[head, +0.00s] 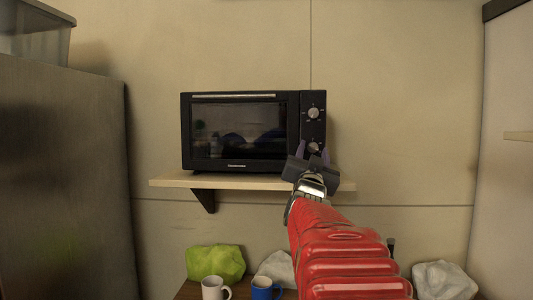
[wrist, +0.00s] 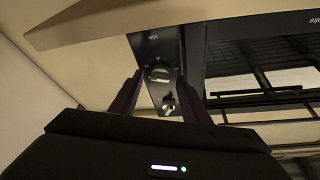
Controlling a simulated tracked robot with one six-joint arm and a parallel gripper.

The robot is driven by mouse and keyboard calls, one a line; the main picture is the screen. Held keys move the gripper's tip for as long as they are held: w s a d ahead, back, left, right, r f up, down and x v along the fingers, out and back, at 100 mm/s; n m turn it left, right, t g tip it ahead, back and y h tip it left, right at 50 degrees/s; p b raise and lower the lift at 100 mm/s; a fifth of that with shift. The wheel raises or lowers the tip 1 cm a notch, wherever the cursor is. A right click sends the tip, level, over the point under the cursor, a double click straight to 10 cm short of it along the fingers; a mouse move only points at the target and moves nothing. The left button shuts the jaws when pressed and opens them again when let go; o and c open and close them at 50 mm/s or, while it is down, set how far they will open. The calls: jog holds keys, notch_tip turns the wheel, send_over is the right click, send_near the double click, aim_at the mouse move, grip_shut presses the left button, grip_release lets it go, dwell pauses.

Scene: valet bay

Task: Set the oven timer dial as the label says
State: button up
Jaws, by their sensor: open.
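A black toaster oven (head: 238,132) stands on a wall shelf, its glass door shut. Its right-hand panel has an upper dial (head: 313,112) and a lower dial (head: 314,147), both silvery. The wrist view is upside down and shows the lower dial (wrist: 158,72) and the upper dial (wrist: 168,104). Small pale lettering (wrist: 152,37) on the panel is too small to read surely. My gripper (head: 313,154) is open in front of the lower dial. In the wrist view its dark fingers (wrist: 160,80) stand either side of that dial; I cannot tell whether they touch it.
The wooden shelf (head: 170,181) lies close to my gripper. Below are a white mug (head: 212,289), a blue mug (head: 262,289), a green bag (head: 215,262) and pale cloth-like lumps (head: 443,280). A grey metal cabinet (head: 60,180) stands left. The wall right of the oven is clear.

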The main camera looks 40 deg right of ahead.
jog(key=shift+c, duration=0.6)
jog(key=c, duration=1)
jog(key=shift+o, duration=0.2)
jog(key=shift+m+g, duration=0.3)
jog(key=shift+m, duration=0.2)
jog(key=shift+m+g, duration=0.4)
jog(key=shift+m, duration=0.7)
jog(key=o, duration=1.1)
jog(key=shift+a, duration=0.1)
